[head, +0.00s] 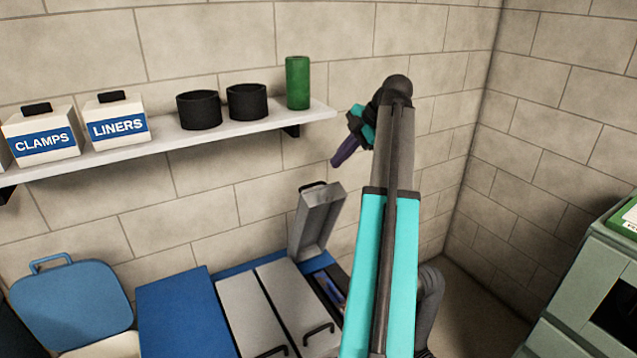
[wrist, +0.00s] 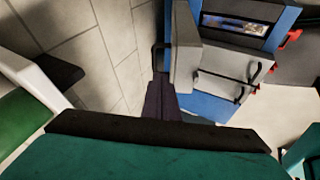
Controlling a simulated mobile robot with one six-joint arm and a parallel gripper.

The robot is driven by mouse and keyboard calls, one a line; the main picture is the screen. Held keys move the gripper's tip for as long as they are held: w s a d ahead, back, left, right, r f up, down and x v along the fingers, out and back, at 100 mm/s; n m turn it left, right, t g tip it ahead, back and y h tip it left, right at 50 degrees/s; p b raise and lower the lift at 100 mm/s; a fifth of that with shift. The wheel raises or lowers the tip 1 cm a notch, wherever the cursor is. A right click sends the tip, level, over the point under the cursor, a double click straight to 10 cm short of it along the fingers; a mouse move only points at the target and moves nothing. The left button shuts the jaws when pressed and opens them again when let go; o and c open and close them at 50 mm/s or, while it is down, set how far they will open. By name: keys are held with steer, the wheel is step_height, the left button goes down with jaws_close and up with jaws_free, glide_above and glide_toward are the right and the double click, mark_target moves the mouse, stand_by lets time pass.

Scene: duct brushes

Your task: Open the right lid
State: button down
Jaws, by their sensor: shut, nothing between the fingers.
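The right lid (head: 318,218) is a grey panel standing raised, nearly upright, at the back of the blue chest (head: 180,310). Its black handle (head: 312,184) is at the top edge. Under it the right compartment (head: 331,288) is open and shows something blue inside. My gripper (head: 338,158) has dark purple fingers, shut and empty, and hangs above and right of the lid's top in the head view. In the wrist view the fingers (wrist: 161,92) point toward the raised lid (wrist: 185,48); whether they touch it I cannot tell. The open compartment (wrist: 236,26) also shows there.
Two closed grey lids (head: 250,318) with black handles lie left of the opening. A wall shelf (head: 215,133) holds CLAMPS and LINERS boxes, black cups and a green cylinder (head: 298,83). A blue-lidded bin (head: 70,302) stands left, a green-grey cabinet (head: 575,310) right.

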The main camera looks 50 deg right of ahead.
steer(key=shift+w+f, duration=0.15)
steer(key=shift+p+x, duration=1.65)
steer(key=shift+x, duration=3.15)
steer(key=w, duration=0.1)
steer(key=w+d+b, duration=0.1)
steer(key=w, duration=0.1)
steer(key=shift+w+r+b, duration=0.2)
steer(key=shift+w+b, duration=0.1)
